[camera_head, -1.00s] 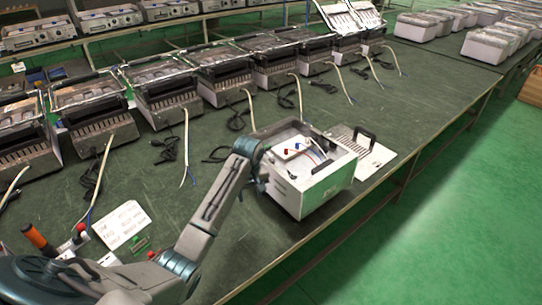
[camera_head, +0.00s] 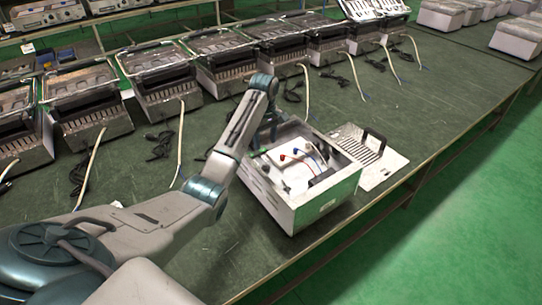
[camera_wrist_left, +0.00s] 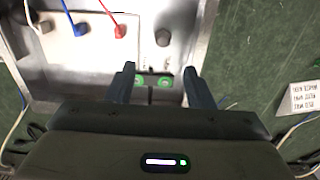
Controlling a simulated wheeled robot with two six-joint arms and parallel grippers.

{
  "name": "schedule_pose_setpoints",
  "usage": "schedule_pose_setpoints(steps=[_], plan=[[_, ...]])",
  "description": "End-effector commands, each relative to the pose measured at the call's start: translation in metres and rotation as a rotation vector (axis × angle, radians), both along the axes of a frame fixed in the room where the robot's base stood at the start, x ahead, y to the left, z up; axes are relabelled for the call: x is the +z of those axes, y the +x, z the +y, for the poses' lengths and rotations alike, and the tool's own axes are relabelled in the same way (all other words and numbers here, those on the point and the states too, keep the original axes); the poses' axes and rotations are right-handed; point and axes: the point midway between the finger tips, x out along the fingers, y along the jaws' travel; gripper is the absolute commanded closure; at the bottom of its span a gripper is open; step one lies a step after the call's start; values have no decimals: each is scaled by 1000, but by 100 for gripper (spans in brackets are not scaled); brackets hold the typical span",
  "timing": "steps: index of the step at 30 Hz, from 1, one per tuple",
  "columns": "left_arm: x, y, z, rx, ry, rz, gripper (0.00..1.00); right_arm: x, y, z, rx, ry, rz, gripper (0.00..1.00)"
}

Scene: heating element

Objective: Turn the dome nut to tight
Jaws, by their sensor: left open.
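An open metal box (camera_head: 318,211) stands on the green bench, with red and blue terminals and wires inside. My left gripper (camera_head: 270,128) is at the box's far left edge, partly hidden by its own wrist. In the left wrist view its two fingers (camera_wrist_left: 160,85) are apart, with nothing held between them. I cannot tell which of these parts is the dome nut. My right gripper is not in view.
A removed slotted panel with a black handle (camera_head: 375,160) lies right of the box. A row of similar units (camera_head: 165,85) with loose cables stands along the back. A printed card (camera_wrist_left: 304,97) lies on the bench. The bench's front edge is close to the box.

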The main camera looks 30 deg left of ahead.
Motion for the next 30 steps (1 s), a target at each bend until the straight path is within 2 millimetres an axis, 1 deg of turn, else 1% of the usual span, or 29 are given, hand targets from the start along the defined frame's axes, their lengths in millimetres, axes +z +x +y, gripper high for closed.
schedule_pose_setpoints(steps=[5,12,16,21,29,30], plan=[[-27,-2,-1,-1,-1,6,52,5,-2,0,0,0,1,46],[-73,-2,-1,-1,0,4,52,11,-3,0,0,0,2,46],[-90,-1,-1,-1,-1,3,52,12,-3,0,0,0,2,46],[-102,-1,-1,-2,-1,1,52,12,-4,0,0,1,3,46],[-103,-1,-1,-2,0,0,52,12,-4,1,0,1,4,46],[-103,-1,-1,-2,0,0,56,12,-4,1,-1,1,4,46]])
